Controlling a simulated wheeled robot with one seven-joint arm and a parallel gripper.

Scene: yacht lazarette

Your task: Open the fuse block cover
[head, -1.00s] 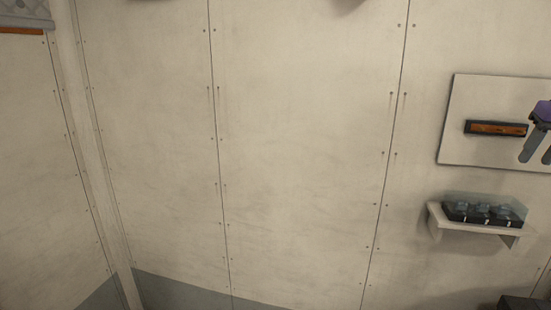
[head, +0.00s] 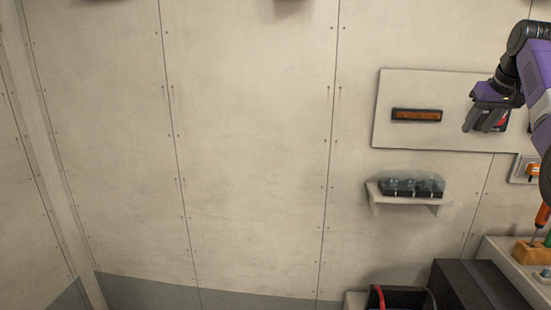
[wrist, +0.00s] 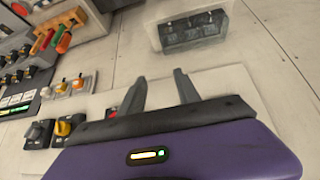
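The fuse block (head: 412,192) sits on a small white wall shelf at the right of the head view, with a clear cover (head: 428,182) over its dark base. The cover looks closed. In the wrist view the fuse block (wrist: 193,33) shows at the top, seen through the clear cover (wrist: 215,14). My gripper (head: 478,128) is in front of the wall panel, up and to the right of the fuse block. Its two fingers are apart with nothing between them; in the wrist view my gripper (wrist: 160,84) points toward the block without touching it.
A white wall panel (head: 450,90) with an orange-brown strip (head: 416,115) is above the shelf (head: 374,193). Below right are a black box (head: 478,290) and a bench with screwdrivers (head: 541,215). Switches (wrist: 40,133) line the wrist view's left. The wall left of the shelf is bare.

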